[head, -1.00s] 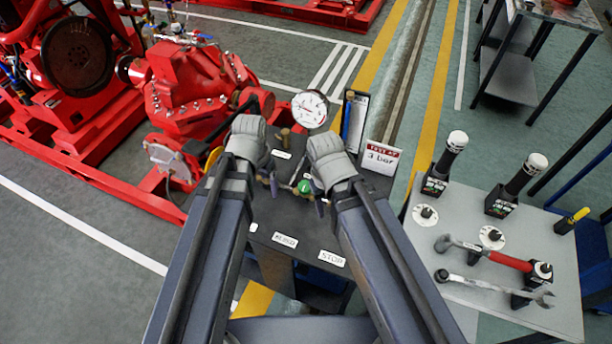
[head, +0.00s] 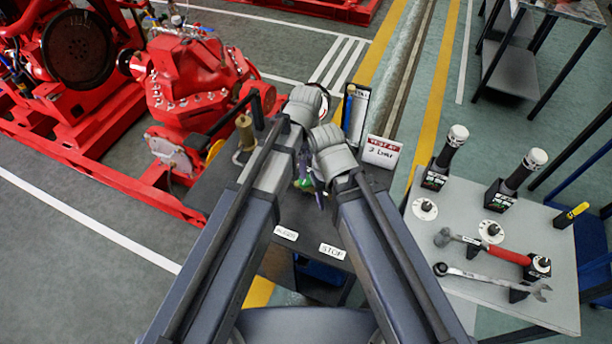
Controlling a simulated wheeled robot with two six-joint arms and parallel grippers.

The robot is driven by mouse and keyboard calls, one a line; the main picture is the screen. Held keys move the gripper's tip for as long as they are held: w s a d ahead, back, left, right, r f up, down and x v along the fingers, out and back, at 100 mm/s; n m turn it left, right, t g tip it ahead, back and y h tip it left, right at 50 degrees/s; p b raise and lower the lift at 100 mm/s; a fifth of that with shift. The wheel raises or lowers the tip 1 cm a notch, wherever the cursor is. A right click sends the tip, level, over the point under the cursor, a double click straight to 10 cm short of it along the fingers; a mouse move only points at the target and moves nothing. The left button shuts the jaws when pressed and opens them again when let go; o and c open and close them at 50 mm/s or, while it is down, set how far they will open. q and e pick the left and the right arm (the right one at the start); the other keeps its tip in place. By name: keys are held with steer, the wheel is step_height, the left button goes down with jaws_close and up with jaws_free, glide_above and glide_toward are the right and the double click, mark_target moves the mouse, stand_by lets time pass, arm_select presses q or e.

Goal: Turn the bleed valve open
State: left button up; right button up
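A small green part (head: 304,185), possibly the bleed valve's knob, shows on the dark panel (head: 325,215) between my forearms. My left gripper (head: 303,165) and my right gripper (head: 319,190) point down close together beside it. My wrists and forearms cover most of both sets of fingers, so I cannot see whether either touches the green part or is open. A white label (head: 286,232), seemingly reading BLEED, and a STOP label (head: 332,251) are on the near part of the panel. The pressure gauge is mostly hidden behind my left wrist.
A brass fitting (head: 244,132) stands left of my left wrist. A "TEST AT" sign (head: 382,151) and a clipboard (head: 355,113) stand at the panel's right. A red pump (head: 190,85) is at the left. A grey table (head: 460,210) with tools is at the right.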

mark_target(306, 181)
arm_select(q)
steer(key=shift+f+b, duration=3.95)
arm_select(e)
steer(key=shift+f, duration=3.95)
arm_select(q)
steer(key=shift+c, duration=0.2)
jaws_close()
